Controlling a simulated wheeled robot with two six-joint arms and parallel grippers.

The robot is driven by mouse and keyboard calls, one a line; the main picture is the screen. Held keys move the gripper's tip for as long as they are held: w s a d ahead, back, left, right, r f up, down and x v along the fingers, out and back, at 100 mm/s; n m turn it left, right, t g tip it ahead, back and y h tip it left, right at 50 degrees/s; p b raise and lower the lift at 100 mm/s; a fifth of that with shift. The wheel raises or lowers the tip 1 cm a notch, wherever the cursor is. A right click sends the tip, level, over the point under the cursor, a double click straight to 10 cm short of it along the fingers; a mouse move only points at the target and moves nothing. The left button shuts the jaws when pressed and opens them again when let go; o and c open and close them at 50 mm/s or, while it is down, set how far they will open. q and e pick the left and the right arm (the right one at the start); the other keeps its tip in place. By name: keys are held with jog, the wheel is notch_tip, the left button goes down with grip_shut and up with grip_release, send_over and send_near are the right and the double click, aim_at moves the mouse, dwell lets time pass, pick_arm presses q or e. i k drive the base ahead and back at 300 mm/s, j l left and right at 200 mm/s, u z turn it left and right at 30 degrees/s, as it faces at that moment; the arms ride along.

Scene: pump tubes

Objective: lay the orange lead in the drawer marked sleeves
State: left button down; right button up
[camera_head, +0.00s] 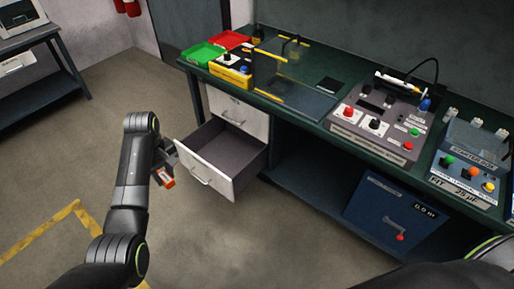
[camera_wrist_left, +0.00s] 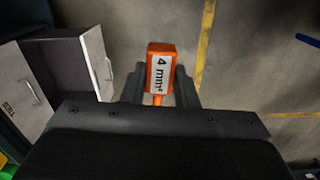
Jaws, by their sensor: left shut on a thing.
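My left gripper (camera_wrist_left: 160,88) is shut on the orange lead (camera_wrist_left: 161,61), whose orange block carries a white label reading "4 mm²". In the head view the orange lead (camera_head: 167,181) hangs in my left gripper (camera_head: 163,172), just left of the open drawer's front and above the floor. The open drawer (camera_head: 223,150) is pulled out from the bench and looks empty inside. It also shows at the left of the left wrist view (camera_wrist_left: 96,60). No word is readable on its front. My right gripper is not in view; only part of my right arm shows.
A closed drawer (camera_head: 241,115) sits above the open one. The green bench top (camera_head: 310,108) carries a green tray (camera_head: 202,55), a red tray (camera_head: 230,40), a clear screen, a grey control box (camera_head: 375,125) and a blue starter box. A blue cabinet (camera_head: 385,212) stands below. Floor left is clear.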

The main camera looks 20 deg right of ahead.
aim_at(230, 162)
jog(key=i+j+z, duration=0.4)
jog(key=z, duration=0.2)
jog(key=i+j+z, duration=0.1)
jog(key=j+z, duration=0.25)
jog(key=i+j+z, duration=0.1)
jog(key=j+z, duration=0.5)
jog(key=j, duration=0.15)
